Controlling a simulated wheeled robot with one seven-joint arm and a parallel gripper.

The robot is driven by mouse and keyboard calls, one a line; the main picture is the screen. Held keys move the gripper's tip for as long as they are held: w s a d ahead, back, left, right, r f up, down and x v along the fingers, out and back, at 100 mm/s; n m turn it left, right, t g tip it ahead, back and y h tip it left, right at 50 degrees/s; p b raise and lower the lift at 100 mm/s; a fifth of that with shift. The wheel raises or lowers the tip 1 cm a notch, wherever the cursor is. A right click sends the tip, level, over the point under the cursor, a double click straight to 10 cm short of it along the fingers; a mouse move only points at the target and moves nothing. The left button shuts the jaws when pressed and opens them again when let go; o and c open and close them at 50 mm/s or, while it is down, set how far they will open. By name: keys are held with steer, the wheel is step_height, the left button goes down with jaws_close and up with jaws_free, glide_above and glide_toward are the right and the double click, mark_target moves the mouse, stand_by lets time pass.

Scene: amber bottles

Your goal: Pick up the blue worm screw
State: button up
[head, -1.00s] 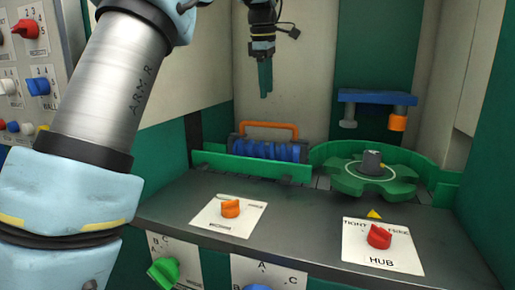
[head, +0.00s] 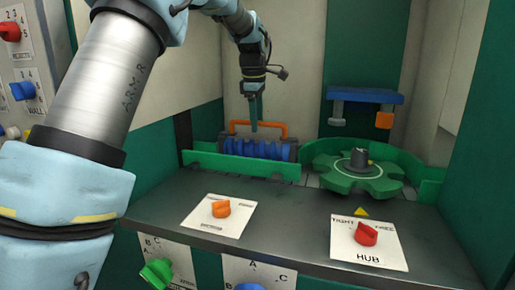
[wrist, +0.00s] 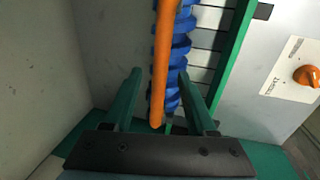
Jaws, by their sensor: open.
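The blue worm screw (head: 262,150) lies horizontally behind a low green rail, with an orange handle (head: 256,124) arching over it. In the wrist view the screw (wrist: 181,58) runs up the picture, partly covered by the orange handle (wrist: 163,65). My gripper (head: 253,124) hangs pointing down above the screw, near the handle. In the wrist view the green fingers of my gripper (wrist: 160,95) are spread apart, one on each side of the handle's near end and the screw. I cannot tell how far above the handle the fingertips are.
The green rail (head: 240,165) stands in front of the screw. A green star-shaped wheel (head: 352,183) is to the right, under a blue bracket (head: 366,96). Orange (head: 221,209) and red (head: 366,233) knobs sit on the front counter (head: 290,225). Walls close in behind.

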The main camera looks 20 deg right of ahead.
jaws_close()
stand_by(0.3)
stand_by(1.0)
steer(key=shift+r, duration=0.1)
